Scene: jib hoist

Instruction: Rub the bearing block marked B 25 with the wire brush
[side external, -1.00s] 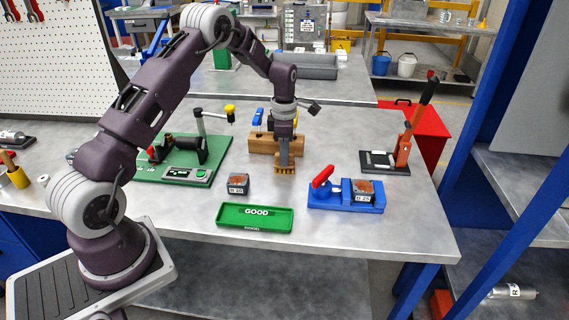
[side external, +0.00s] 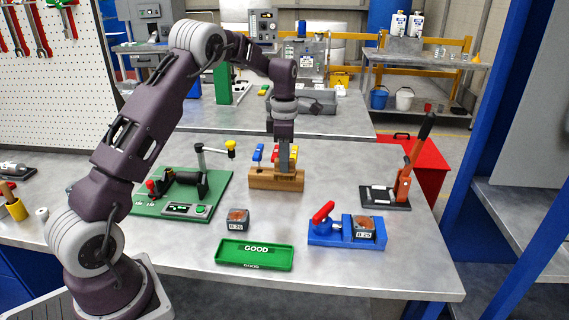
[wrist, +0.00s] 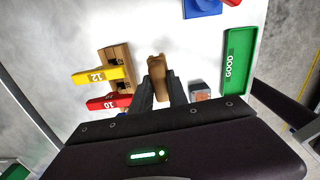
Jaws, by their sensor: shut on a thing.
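My gripper (wrist: 160,88) is shut on the tan wire brush (wrist: 157,72), which sticks out past the fingertips in the wrist view. In the side view my gripper (side external: 284,168) hangs in front of the wooden rack, and the brush is hard to tell from the rack's wood. One rusty-topped bearing block (side external: 237,219) stands on the bench behind the green tray; it also shows in the wrist view (wrist: 200,93). A second similar block (side external: 364,228) sits in the blue vise (side external: 335,233). Both labels look like B 25, but are too small to be sure. The brush is apart from both blocks.
The wooden rack (side external: 262,181) holds blue, red and yellow handled tools. A green GOOD tray (side external: 254,256) lies at the front. A green fixture (side external: 150,207) stands left, an orange-levered press (side external: 403,188) right. Bench between rack and blocks is clear.

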